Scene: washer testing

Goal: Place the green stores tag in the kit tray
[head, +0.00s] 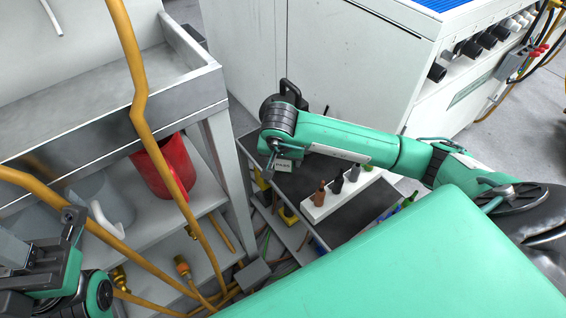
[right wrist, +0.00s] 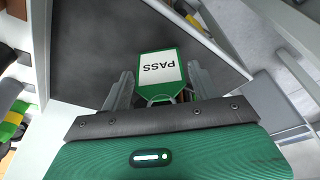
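The green tag (right wrist: 160,78) has a white label reading PASS, upside down in the right wrist view. My right gripper (right wrist: 162,86) has one finger on each side of it, close to the tag's edges. I cannot tell whether the fingers touch or grip it. In the head view the tag's white label (head: 283,166) shows just below my right gripper (head: 272,158), over the dark table surface. My left gripper (head: 72,228) is at the far left, partly cut off, with its opening unclear. I cannot make out which object is the kit tray.
A dark-topped table (head: 300,185) carries a white rack (head: 335,197) with several small bottles. A grey bench (head: 190,95) with a red bucket (head: 160,167) on its shelf stands at left, with yellow hoses in front. A white machine (head: 350,45) stands behind. My green body hides the table's near right.

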